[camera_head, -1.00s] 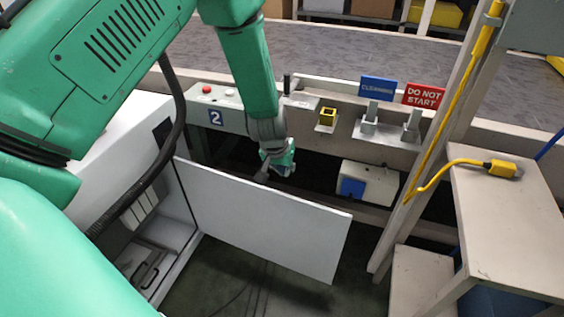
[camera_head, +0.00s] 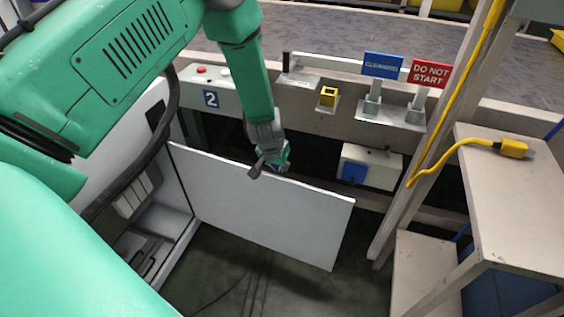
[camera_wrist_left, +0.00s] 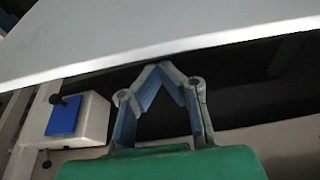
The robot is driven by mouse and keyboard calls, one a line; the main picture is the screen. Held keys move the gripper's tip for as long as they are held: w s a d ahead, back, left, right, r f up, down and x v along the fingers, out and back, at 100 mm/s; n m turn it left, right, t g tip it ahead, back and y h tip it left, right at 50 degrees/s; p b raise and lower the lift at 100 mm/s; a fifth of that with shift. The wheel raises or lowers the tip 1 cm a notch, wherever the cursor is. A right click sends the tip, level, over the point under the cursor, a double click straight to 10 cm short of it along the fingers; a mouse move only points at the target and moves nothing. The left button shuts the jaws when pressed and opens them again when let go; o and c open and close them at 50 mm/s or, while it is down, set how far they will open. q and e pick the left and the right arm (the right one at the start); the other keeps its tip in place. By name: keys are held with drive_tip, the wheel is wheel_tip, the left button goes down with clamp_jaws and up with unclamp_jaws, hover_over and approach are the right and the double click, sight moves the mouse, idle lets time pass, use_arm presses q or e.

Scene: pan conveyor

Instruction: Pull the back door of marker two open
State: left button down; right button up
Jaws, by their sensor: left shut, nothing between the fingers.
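The white back door (camera_head: 262,206) stands swung out from the white cabinet (camera_head: 152,225) at the left of the head view, whose inside is exposed. The marker two plate (camera_head: 211,99) is on the frame behind it. My left gripper (camera_head: 268,168) is at the door's top edge, partly beyond it. In the wrist view my left gripper (camera_wrist_left: 158,70) is shut and empty, its fingertips together just by the edge of the door (camera_wrist_left: 150,30). I cannot tell whether they touch the door. My right gripper is not in view.
A grey conveyor frame (camera_head: 300,108) with blue (camera_head: 383,65) and red (camera_head: 429,72) signs runs behind. A white box with a blue face (camera_head: 372,166) hangs below. A slanted post and a grey table (camera_head: 515,200) stand at right. Dark floor (camera_head: 262,285) is clear in front.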

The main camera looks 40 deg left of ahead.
use_arm(q)
drive_tip(key=shift+s+d, duration=0.25)
drive_tip(key=shift+s, duration=0.35)
